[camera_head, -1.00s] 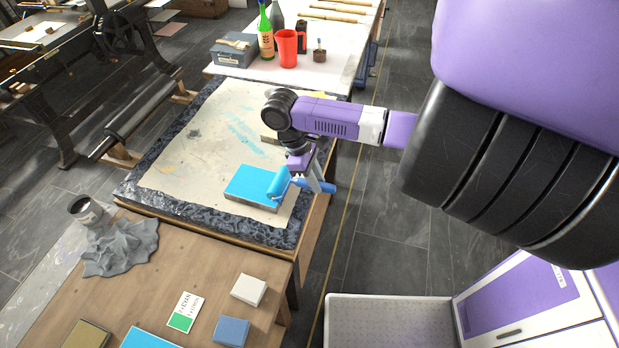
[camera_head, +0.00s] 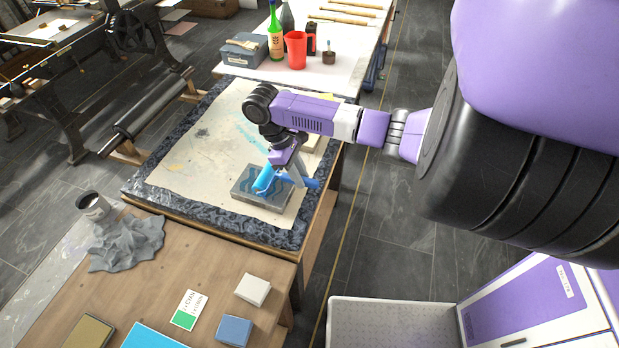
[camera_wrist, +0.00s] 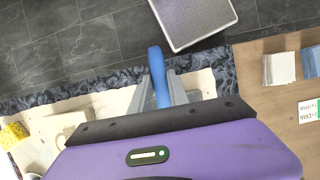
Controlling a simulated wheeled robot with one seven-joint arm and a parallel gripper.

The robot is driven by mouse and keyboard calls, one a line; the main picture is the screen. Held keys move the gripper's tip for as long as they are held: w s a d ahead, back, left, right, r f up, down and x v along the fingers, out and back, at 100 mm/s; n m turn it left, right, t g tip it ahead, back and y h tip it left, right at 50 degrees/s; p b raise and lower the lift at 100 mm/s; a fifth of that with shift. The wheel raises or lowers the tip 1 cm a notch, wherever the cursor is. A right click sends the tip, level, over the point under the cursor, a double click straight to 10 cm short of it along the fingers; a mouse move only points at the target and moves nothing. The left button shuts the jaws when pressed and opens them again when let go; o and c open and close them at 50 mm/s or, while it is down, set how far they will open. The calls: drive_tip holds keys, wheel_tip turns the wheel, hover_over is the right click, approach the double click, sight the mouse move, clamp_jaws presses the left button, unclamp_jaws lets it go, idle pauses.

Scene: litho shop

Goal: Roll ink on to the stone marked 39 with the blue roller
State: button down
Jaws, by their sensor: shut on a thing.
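The stone (camera_head: 250,190) lies on the cream sheet near the slab's right front. Its top is grey with dark blue wavy marks. No number is readable on it. The blue roller's (camera_head: 265,179) bright blue drum is at the stone's top; whether it touches is hard to tell. My gripper (camera_head: 298,178) is shut on the roller, above the stone's right side. The roller's blue handle sticks out to the right of the fingers. In the wrist view the handle (camera_wrist: 158,76) shows between my fingers; the drum and stone are hidden there.
The cream sheet (camera_head: 190,165) covers most of the dark marbled slab (camera_head: 150,203). A red jug (camera_head: 296,50) and bottles stand behind. Floor lies right.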

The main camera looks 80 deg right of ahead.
sight(286, 175)
drive_tip(key=shift+w+d+b, duration=0.15)
drive_tip(key=shift+w+d, duration=0.25)
drive_tip(key=shift+w, duration=0.95)
drive_tip(key=shift+w+d+b, duration=0.2)
drive_tip(key=shift+w+d, duration=0.2)
drive_tip(key=shift+w, duration=0.9)
drive_tip(key=shift+w+d+b, duration=0.15)
drive_tip(key=shift+w+d, duration=0.25)
drive_tip(key=shift+w, duration=0.95)
drive_tip(key=shift+s, duration=0.1)
drive_tip(key=shift+s+a+r+p, duration=0.1)
drive_tip(key=shift+s+a+p, duration=0.05)
drive_tip(key=shift+s+p, duration=0.2)
drive_tip(key=shift+s+a, duration=0.2)
drive_tip(key=shift+s, duration=0.45)
drive_tip(key=shift+s+a, duration=0.2)
drive_tip(key=shift+s, duration=0.4)
drive_tip(key=s+a, duration=0.3)
drive_tip(key=s, duration=0.8)
drive_tip(key=shift+s, duration=0.2)
drive_tip(key=shift+w, duration=0.1)
